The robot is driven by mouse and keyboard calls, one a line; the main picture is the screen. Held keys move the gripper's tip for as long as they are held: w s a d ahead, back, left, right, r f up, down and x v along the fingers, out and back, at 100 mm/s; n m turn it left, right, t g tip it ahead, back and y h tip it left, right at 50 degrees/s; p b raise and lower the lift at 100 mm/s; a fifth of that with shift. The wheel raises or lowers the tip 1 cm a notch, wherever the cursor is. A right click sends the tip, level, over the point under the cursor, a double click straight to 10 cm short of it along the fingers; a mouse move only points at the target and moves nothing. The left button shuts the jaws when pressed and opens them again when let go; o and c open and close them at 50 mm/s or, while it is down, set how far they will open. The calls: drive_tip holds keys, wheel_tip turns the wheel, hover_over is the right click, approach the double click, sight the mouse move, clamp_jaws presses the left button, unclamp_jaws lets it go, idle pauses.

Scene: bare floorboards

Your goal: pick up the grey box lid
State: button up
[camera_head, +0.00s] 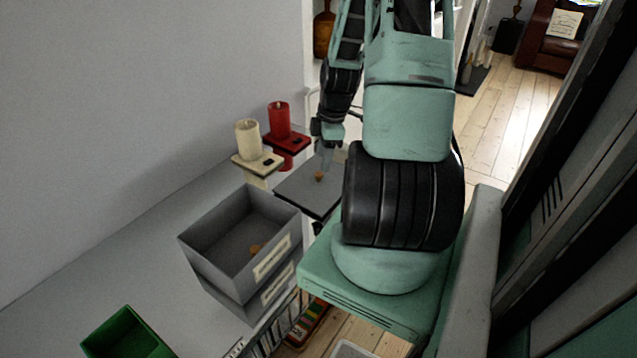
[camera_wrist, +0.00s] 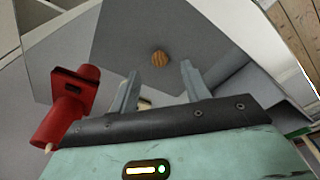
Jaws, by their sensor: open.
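The grey box lid (camera_head: 297,187) is a flat dark panel with a small round wooden knob (camera_head: 319,176). It lies behind the grey boxes, partly hidden by my arm. In the wrist view the lid (camera_wrist: 115,45) fills the top middle, and its knob (camera_wrist: 159,58) shows beyond my fingertips. My gripper (camera_wrist: 160,80) is open, with its two fingers apart and nothing between them. In the head view my gripper (camera_head: 328,158) is over the lid, close to the knob; the exact gap cannot be told.
Stacked grey open boxes (camera_head: 215,250) stand in front of the lid, with another small wooden knob (camera_head: 255,249) inside. A cream candle (camera_head: 247,140) and a red candle (camera_head: 279,120) stand on holders beside the lid, near the wall. A green bin (camera_head: 125,335) is at bottom left.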

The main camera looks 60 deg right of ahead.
sight(319, 173)
drive_tip(key=shift+w+a+f+p, duration=0.1)
drive_tip(key=shift+w+f, duration=0.05)
drive_tip(key=shift+f, duration=0.7)
drive_tip(key=shift+w+a+f+p, duration=0.1)
drive_tip(key=shift+w+f+p, duration=0.1)
drive_tip(key=shift+f, duration=0.7)
drive_tip(key=shift+w+a+f+p, duration=0.1)
drive_tip(key=shift+w+f, duration=0.05)
drive_tip(key=shift+f, duration=0.7)
clamp_jaws()
